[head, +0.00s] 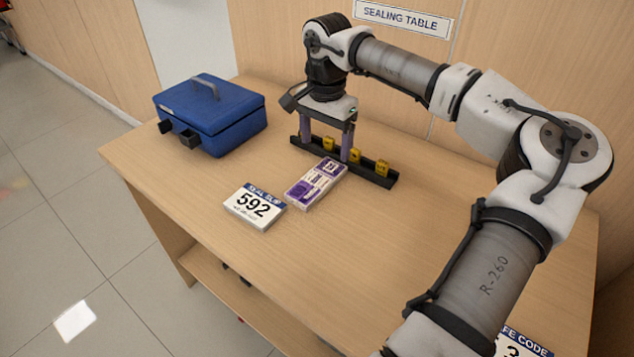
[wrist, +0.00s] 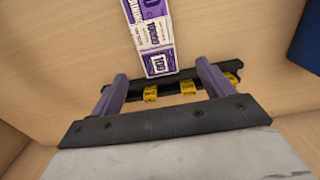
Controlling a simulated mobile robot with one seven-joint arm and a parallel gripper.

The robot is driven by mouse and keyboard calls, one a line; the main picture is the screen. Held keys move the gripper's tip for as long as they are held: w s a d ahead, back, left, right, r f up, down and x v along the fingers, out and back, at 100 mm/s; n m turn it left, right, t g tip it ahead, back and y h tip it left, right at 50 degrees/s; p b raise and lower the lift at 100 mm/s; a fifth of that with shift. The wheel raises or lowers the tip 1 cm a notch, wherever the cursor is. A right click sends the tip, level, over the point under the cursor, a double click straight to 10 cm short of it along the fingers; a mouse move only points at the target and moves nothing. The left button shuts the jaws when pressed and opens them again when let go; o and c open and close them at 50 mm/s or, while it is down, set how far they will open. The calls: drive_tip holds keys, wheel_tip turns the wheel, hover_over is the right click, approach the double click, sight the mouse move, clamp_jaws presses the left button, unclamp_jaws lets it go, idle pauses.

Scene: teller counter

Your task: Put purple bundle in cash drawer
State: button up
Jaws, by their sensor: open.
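The purple bundle (head: 317,183), a flat purple-and-white stack of notes, lies on the wooden table in front of a black rack. In the wrist view the purple bundle (wrist: 153,38) runs up from between the fingers to the top edge, where it is cut off. My gripper (head: 327,149) is open and empty, with its two purple-grey fingers pointing down near the rack and the bundle's far end. The gripper (wrist: 161,70) also shows in the wrist view, its fingers apart. I cannot make out a cash drawer in either view.
The black rack (head: 376,178) with yellow pieces stands close by the fingers. A blue box (head: 225,122) with a handle sits at the table's back left. A white slip marked 592 (head: 254,206) lies left of the bundle.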

sight(326, 171)
drive_tip(key=shift+s+d+f+p, duration=0.1)
drive_tip(key=shift+f+p, duration=0.1)
drive_tip(key=shift+f, duration=1.6)
drive_tip(key=shift+s+d+f+p, duration=0.1)
drive_tip(key=shift+f+p, duration=0.05)
drive_tip(key=shift+f, duration=1.6)
drive_tip(key=c, duration=1.2)
drive_tip(key=shift+r, duration=0.15)
